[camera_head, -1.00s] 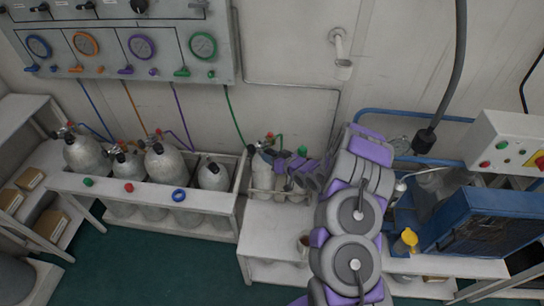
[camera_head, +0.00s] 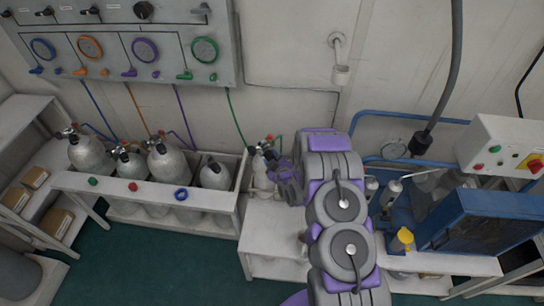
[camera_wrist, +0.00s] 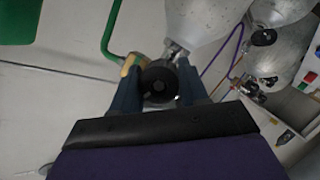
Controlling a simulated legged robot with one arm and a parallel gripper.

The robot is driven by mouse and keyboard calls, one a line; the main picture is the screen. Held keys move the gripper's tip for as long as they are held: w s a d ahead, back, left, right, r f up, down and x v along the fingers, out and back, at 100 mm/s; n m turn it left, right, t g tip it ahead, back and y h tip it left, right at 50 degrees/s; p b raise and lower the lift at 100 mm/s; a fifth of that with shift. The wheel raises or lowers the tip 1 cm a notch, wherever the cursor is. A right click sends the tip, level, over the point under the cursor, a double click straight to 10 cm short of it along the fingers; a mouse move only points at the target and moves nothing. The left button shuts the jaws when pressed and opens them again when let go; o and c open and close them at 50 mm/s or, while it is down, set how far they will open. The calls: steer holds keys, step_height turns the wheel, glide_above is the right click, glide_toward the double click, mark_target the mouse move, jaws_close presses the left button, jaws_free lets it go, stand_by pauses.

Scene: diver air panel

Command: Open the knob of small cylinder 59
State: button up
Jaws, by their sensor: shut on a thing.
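In the wrist view my gripper (camera_wrist: 158,92) has a finger on each side of a round black knob (camera_wrist: 158,82) and is shut on it. The knob sits at the metal valve neck of a grey cylinder (camera_wrist: 192,20); a yellow part shows beside it at the left. In the head view my gripper is at the small cylinders (camera_head: 262,178) in the white rack, right of the large cylinders. My arm hides much of these small cylinders. No number 59 can be read.
Several large grey cylinders (camera_head: 88,153) stand in a white rack at the left, below a gauge panel (camera_head: 125,42). A green hose (camera_wrist: 112,28) runs close to the gripper. A blue machine (camera_head: 490,225) stands at the right.

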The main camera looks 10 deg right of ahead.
steer(key=shift+s+f+n+t+h, duration=0.15)
steer(key=shift+n+t+h, duration=0.2)
steer(key=shift+n, duration=0.75)
steer(key=shift+f+n+t+h+b, duration=0.15)
steer(key=shift+n+t+h+b, duration=0.1)
steer(key=shift+n+t+b, duration=0.6)
steer(key=n+b, duration=0.2)
steer(key=b, duration=0.1)
steer(key=n+t+b, duration=0.1)
steer(key=n+b, duration=0.2)
steer(key=shift+f+n+t, duration=0.15)
steer(key=shift+n+t, duration=0.1)
steer(key=shift+t, duration=0.05)
steer(key=n+t+y+b, duration=0.1)
steer(key=n+b, duration=0.1)
steer(key=n, duration=0.1)
steer(key=shift+n, duration=0.3)
steer(key=shift+o, duration=0.2)
steer(key=shift+n+t+y, duration=0.5)
steer(key=shift+n+y, duration=0.3)
steer(key=shift+n, duration=1.9)
steer(key=o, duration=0.7)
steer(key=shift+c, duration=0.2)
steer(key=shift+o, duration=0.7)
steer(key=shift+f, duration=0.1)
steer(key=shift+o, duration=1.2)
steer(key=shift+r, duration=0.25)
